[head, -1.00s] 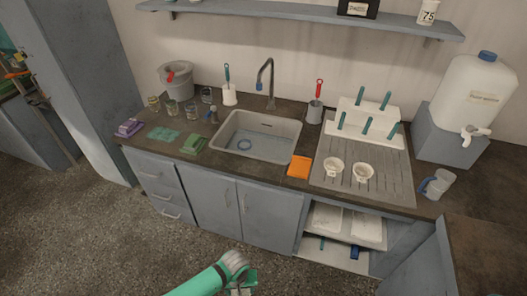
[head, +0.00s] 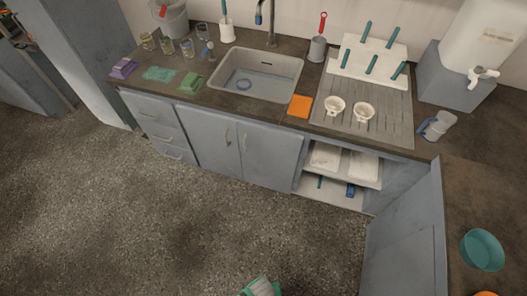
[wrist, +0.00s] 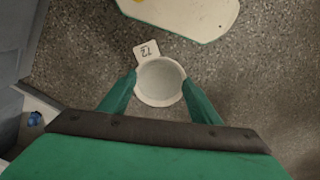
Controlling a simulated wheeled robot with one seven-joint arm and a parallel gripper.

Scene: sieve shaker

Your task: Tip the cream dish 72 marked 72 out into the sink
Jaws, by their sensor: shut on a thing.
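The cream dish (wrist: 139,90) has a round rim and a tab marked 72 (wrist: 147,52). It shows in the wrist view, held above the speckled floor. My gripper (wrist: 160,84) is shut on it, one green finger on each side. The inside of the dish looks grey; I cannot tell what it holds.
An orange cloth (head: 300,106) lies right of the sink. Two white cups (head: 335,106) stand on the grooved drainboard (head: 390,128). Jars and sponges stand left of the sink. An open shelf (head: 335,185) is below. The floor before the cabinets is clear. A teal bowl (head: 482,250) is at right.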

